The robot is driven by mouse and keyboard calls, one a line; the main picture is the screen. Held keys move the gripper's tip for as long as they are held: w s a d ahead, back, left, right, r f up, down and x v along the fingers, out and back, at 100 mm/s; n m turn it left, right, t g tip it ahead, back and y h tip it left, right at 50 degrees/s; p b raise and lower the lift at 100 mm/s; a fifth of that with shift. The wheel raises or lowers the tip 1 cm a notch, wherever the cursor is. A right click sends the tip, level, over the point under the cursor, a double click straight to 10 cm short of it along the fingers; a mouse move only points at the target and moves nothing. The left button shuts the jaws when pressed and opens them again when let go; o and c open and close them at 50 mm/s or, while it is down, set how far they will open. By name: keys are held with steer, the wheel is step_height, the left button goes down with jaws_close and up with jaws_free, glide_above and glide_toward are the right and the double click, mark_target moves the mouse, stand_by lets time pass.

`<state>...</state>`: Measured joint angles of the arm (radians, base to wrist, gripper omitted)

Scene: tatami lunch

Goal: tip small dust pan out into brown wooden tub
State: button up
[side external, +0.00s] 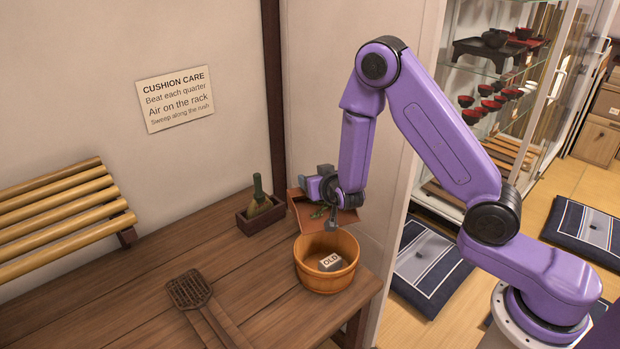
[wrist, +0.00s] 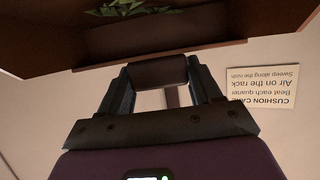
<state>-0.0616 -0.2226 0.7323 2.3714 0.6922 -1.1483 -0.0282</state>
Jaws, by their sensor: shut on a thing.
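The small dust pan (side external: 346,216) is reddish brown and is held in the air just above and behind the tub, close to the wall. Green leafy bits (side external: 319,211) lie in it; they also show in the wrist view (wrist: 135,12). My gripper (wrist: 161,74) is shut on the pan's brown handle, with a finger on either side. In the side view my gripper (side external: 326,188) partly covers the pan. The brown wooden tub (side external: 312,277) stands upright near the table's right end. A small block marked "OLD" (side external: 330,262) is in it.
A small dark box (side external: 262,220) holding a green-handled brush stands left of the pan. A dark woven beater (side external: 190,290) lies at the front. A bamboo rack (side external: 60,205) is at the left. The table (side external: 120,285) is clear between them. A wall sign (side external: 175,98) hangs behind.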

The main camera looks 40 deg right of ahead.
step_height(320, 180, down, 4)
steer(key=shift+r, duration=0.15)
steer(key=shift+s+a, duration=0.1)
steer(key=s+t, duration=0.1)
steer(key=r+t+h, duration=0.1)
steer(key=t, duration=0.1)
steer(key=shift+s+a, duration=0.4)
steer(key=shift+s+a+r+t+h, duration=0.2)
steer(key=shift+s+t+h, duration=0.15)
steer(key=shift+s+t, duration=0.2)
steer(key=shift+s+a+r+t+h, duration=0.1)
steer(key=shift+s+a+t+h, duration=0.1)
steer(key=shift+s+t+h, duration=0.25)
steer(key=shift+s+a+r+t, duration=0.15)
steer(key=shift+s+t, duration=0.15)
steer(key=shift+t, duration=0.2)
steer(key=shift+s, duration=0.1)
steer(key=shift+s+a+r+t, duration=0.1)
steer(key=shift+s+t, duration=0.15)
steer(key=shift+t, duration=0.25)
steer(key=shift+s+a+r+h, duration=0.1)
steer(key=shift+s+a+h, duration=0.05)
steer(key=shift+s+h, duration=0.2)
